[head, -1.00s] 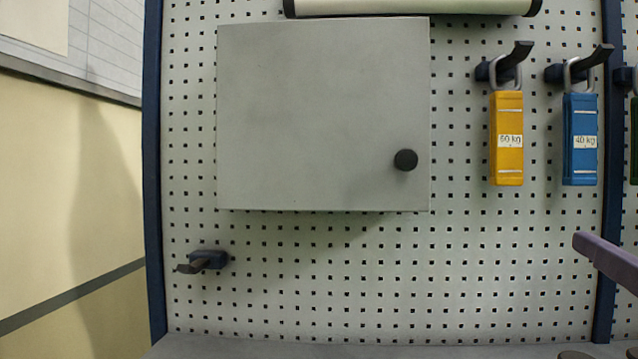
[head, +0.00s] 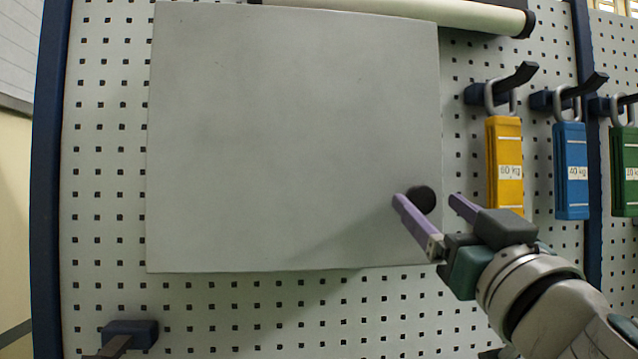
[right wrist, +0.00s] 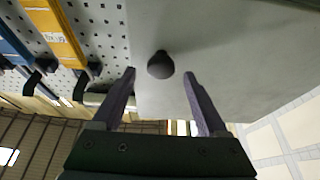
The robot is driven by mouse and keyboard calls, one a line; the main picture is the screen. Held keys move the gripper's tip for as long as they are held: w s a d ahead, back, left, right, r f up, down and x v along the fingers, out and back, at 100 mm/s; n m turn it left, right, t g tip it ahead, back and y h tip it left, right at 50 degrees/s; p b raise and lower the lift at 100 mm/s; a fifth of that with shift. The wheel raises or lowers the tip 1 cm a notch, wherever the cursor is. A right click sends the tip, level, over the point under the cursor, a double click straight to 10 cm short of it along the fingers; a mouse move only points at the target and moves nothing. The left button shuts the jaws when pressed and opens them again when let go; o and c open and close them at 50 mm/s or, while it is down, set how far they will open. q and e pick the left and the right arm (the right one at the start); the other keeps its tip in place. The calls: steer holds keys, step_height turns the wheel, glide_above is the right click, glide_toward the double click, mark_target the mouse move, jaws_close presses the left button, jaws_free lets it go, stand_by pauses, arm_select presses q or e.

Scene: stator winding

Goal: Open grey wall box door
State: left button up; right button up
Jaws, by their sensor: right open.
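The grey wall box door (head: 290,130) is a flat, shut panel on the pegboard, filling the middle of the head view. Its round black knob (head: 423,199) sits near the door's right edge, low down. My right gripper (head: 424,198) is open, with one purple finger to the left of the knob and the other to its right in the head view. In the right wrist view the knob (right wrist: 161,64) appears between and a little beyond the two open fingertips (right wrist: 160,72). I see no contact with it. My left gripper is not in view.
An empty hook (head: 130,333) is at lower left. The pegboard (head: 250,310) below the box is bare.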

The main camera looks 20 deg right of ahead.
steer(key=shift+w+d+r, duration=0.1)
steer(key=shift+w+r, duration=0.15)
steer(key=shift+w, duration=0.4)
jaws_close()
stand_by(1.0)
